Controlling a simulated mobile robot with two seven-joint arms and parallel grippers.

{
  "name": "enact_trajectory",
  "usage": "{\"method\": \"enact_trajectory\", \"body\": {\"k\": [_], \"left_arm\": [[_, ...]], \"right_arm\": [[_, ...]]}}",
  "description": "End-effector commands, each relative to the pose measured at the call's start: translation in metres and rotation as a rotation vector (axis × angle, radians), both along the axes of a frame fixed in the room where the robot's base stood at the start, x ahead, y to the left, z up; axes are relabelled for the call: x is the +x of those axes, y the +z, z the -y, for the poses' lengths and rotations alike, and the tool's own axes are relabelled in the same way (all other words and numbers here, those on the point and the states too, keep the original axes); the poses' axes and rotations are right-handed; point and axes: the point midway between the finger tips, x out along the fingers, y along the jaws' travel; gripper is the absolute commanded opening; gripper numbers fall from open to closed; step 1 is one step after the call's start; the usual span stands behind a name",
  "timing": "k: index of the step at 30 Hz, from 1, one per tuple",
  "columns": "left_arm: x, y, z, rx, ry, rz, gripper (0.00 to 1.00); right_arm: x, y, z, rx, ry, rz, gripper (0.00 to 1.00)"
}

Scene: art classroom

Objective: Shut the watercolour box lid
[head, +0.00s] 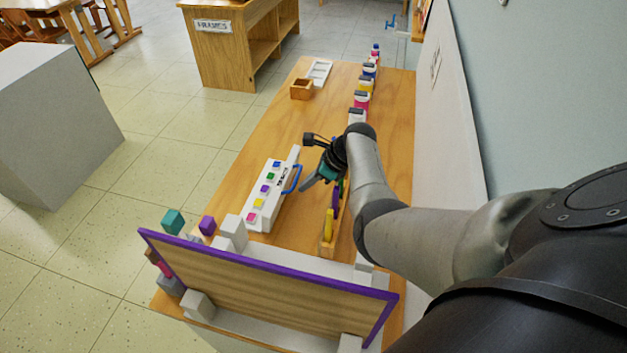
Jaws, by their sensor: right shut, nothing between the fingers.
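The watercolour box (263,203) is white, with a row of coloured squares and dark lettering on the side facing me. It lies on the wooden table (308,116). A blue handle (292,179) sticks out from its right side. I cannot tell clearly from this angle how far the lid stands open. My right gripper (309,185) is shut and empty, just right of the blue handle. Whether it touches the handle is unclear. My left gripper is not in view.
A purple-framed board (262,283) stands at the near table end among white blocks. A rack with coloured pieces (329,224) is right of the box. Paint bottles (362,98) line the right side. A wooden box (301,90) and white tray (319,72) are farther back.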

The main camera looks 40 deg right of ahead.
Motion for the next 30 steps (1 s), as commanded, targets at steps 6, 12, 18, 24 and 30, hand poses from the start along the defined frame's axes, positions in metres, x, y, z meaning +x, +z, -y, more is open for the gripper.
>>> {"method": "enact_trajectory", "body": {"k": [6,12,18,24,30], "left_arm": [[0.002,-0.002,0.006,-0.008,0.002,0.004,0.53],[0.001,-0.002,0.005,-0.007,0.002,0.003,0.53],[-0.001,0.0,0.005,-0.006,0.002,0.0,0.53],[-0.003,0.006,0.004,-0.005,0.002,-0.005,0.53],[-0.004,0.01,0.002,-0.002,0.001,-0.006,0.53]], "right_arm": [[0.003,-0.004,-0.002,-0.002,0.0,0.001,0.0],[0.003,-0.004,-0.002,-0.002,0.0,0.001,0.0],[0.004,-0.002,-0.003,-0.009,0.001,-0.01,0.0],[0.008,0.002,-0.007,-0.033,0.001,-0.042,0.0],[0.01,0.004,-0.009,-0.05,0.001,-0.063,0.0]]}}
